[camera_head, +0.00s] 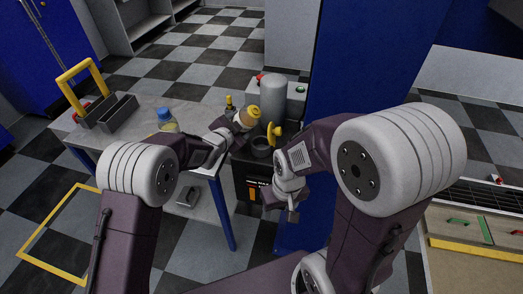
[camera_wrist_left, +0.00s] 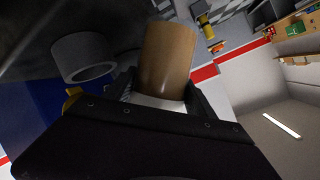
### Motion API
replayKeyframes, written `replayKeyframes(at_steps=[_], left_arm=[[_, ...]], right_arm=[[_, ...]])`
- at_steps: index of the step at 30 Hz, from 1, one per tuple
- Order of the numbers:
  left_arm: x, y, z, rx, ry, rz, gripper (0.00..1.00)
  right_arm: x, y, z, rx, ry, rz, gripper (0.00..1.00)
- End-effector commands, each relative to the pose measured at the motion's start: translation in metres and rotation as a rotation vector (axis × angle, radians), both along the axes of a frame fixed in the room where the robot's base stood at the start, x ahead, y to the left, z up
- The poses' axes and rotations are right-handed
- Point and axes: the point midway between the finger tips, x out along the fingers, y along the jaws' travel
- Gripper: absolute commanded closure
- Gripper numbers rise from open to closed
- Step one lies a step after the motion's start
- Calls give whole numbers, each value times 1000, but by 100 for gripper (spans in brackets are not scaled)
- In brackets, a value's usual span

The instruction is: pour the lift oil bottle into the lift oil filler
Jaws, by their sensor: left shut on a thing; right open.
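My left gripper (camera_head: 232,125) is shut on a tan bottle (camera_head: 243,119) with a yellow end, held tilted above the machine. In the left wrist view the tan bottle (camera_wrist_left: 168,60) stands out between the fingers of the left gripper (camera_wrist_left: 165,98). The filler appears to be a dark round cup (camera_head: 261,148) on the machine, just below and right of the bottle. It shows as a grey ring (camera_wrist_left: 83,58) left of the bottle, apart from it. Liquid flow is not visible. My right gripper (camera_head: 291,207) is open, low in front of the machine; its fingertips are small.
A yellow knob (camera_head: 274,131) and a grey cylinder (camera_head: 272,88) stand close behind the cup. A blue-capped bottle (camera_head: 166,118) and a grey toolbox with yellow handle (camera_head: 100,105) are on the left table (camera_head: 145,110). A blue post (camera_head: 345,80) rises to the right.

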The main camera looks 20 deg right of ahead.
Motion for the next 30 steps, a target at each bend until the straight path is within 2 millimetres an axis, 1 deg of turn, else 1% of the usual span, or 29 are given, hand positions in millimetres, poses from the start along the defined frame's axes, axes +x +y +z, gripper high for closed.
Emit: replayKeyframes(at_steps=[1, 6, 11, 30], left_arm=[[0, -1, -6, 10, -20, 0, 100], [2, 1, -5, 65, -80, 2, 100], [3, 2, 0, 81, -98, 1, 100], [5, 4, -6, 126, -148, 2, 100]], right_arm=[[0, 0, -15, 0, 0, 0, 43], [0, 0, -30, 0, 0, 0, 43], [0, 0, -28, 0, 0, 0, 43], [0, 0, -44, 0, 0, 0, 43]])
